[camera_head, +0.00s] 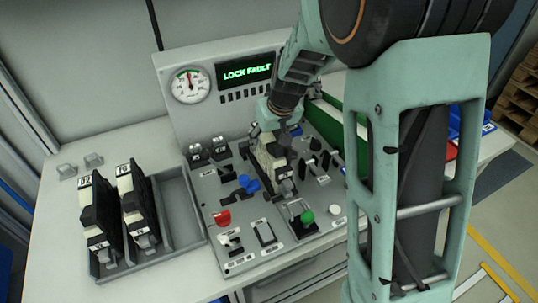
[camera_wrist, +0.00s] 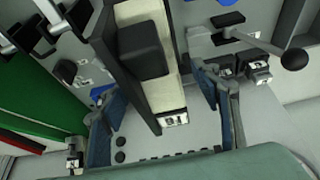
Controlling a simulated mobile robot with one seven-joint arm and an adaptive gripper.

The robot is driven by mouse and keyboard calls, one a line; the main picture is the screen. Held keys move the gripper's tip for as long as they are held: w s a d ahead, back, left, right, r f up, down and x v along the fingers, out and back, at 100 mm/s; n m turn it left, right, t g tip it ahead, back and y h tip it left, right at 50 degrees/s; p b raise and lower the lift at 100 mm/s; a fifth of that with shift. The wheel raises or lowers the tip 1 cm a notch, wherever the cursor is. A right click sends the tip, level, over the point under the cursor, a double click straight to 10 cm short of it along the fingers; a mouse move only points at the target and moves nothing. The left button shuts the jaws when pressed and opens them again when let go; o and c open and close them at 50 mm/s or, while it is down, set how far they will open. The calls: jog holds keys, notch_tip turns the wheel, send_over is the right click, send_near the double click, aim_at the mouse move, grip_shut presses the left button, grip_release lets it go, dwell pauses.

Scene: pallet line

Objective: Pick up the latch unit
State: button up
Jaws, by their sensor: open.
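A cream and black unit, which I take to be the latch unit (camera_head: 270,160), stands on the grey control panel. My gripper (camera_head: 271,132) is over its upper end. In the wrist view the latch unit (camera_wrist: 168,85) is a cream bar with a black block and a small label at its near end. The two blue fingers of my gripper (camera_wrist: 158,88) are open, one on each side of it, with visible gaps. Whether the fingertips touch it farther down I cannot tell. Two similar units (camera_head: 99,215) (camera_head: 138,205) stand in a grey tray at the left.
The grey tray (camera_head: 180,205) has an empty right part. The control panel (camera_head: 215,195) carries a red knob (camera_head: 222,218), blue knobs (camera_head: 248,184), a green-knobbed lever (camera_head: 307,216) and switches close by. A display (camera_head: 245,72) behind reads LOCK FAULT. A green bin (camera_head: 325,120) is at right.

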jog(key=x, duration=0.5)
jog(key=shift+w+d, duration=0.1)
jog(key=c, duration=1.6)
jog(key=shift+o, duration=0.2)
jog(key=shift+r, duration=0.2)
